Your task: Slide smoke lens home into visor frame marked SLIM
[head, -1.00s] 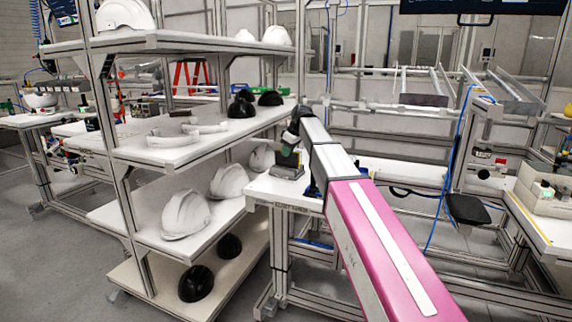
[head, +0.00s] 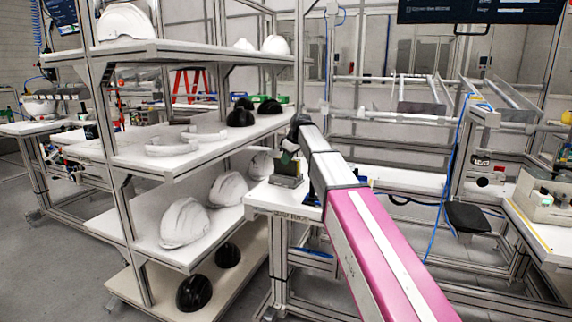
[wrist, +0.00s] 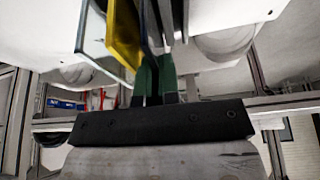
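My gripper (wrist: 155,75) shows two green fingers close together in the wrist view. Thin upright panes stand at and just beyond the fingertips: a pale clear one (wrist: 92,32), a yellow one (wrist: 124,32) and a dark one (wrist: 151,25). The dark pane lines up with the gap between the fingers; whether they press on it I cannot tell. In the head view my gripper (head: 288,156) is above a small grey-green holder (head: 286,181) on a white bench. No marking SLIM is legible; two white curved bands (head: 172,145) (head: 204,133) lie on the middle shelf.
A shelf rack (head: 190,160) on the left carries white helmet shells (head: 184,222) and black domes (head: 194,293). It stands close to the white bench (head: 270,198). A grey bin (head: 540,190) sits on another bench at right. Open floor shows at the lower left.

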